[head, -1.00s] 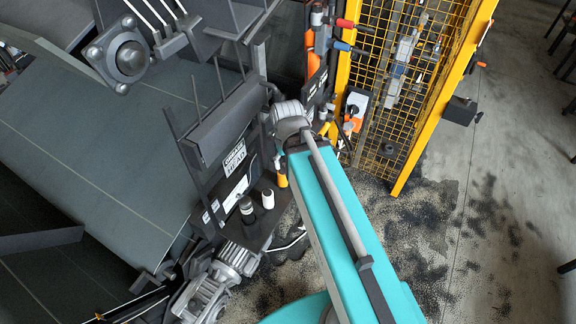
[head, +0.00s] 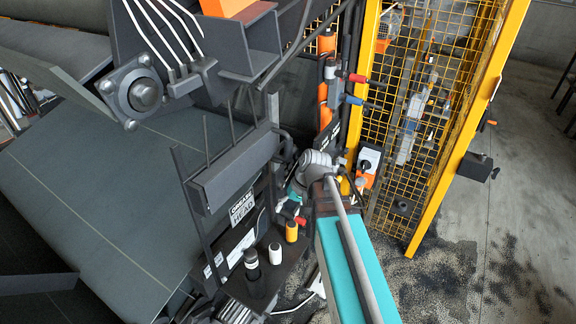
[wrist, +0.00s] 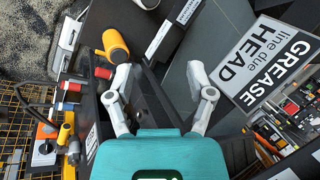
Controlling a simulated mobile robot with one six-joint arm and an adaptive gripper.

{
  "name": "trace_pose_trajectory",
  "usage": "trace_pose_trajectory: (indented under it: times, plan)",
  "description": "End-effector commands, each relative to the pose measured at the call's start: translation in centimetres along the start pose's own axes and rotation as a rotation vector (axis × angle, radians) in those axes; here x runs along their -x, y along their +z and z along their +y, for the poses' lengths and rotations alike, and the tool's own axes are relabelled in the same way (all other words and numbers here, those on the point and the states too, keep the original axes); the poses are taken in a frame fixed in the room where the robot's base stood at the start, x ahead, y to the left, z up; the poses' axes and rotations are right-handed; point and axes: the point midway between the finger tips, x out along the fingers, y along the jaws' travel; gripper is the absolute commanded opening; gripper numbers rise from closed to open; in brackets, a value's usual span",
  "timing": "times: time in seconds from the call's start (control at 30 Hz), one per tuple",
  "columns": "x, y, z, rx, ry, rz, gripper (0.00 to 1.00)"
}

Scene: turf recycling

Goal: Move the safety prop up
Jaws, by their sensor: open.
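I cannot tell for sure which part is the safety prop. An upright orange bar (head: 324,105) stands beside the dark frame left of the yellow cage in the head view. In the wrist view my gripper (wrist: 160,76) is open, its two grey fingers spread apart. A dark slotted bar (wrist: 152,108) runs behind and between the fingers; I see no contact with it. In the head view my gripper is mostly hidden behind my arm, close to the dark frame.
A "GREASE HEAD" sign (wrist: 267,62) is right of the fingers; an orange-yellow bottle (wrist: 117,47) is near the left finger. A yellow mesh cage (head: 420,110) stands right of my arm. Red (head: 358,78) and blue (head: 354,100) handles stick out near it. Open floor lies farther right.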

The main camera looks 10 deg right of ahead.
Motion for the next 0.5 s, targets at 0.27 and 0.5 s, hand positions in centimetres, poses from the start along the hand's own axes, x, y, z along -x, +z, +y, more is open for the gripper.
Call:
trace_pose_trajectory:
  times: [0.27,0.5]
  plan:
    - [-2.3,-6.0,1.6,-0.057,-0.329,0.039,0.69]
    - [-1.7,-10.7,3.5,-0.086,-0.610,0.096,0.69]
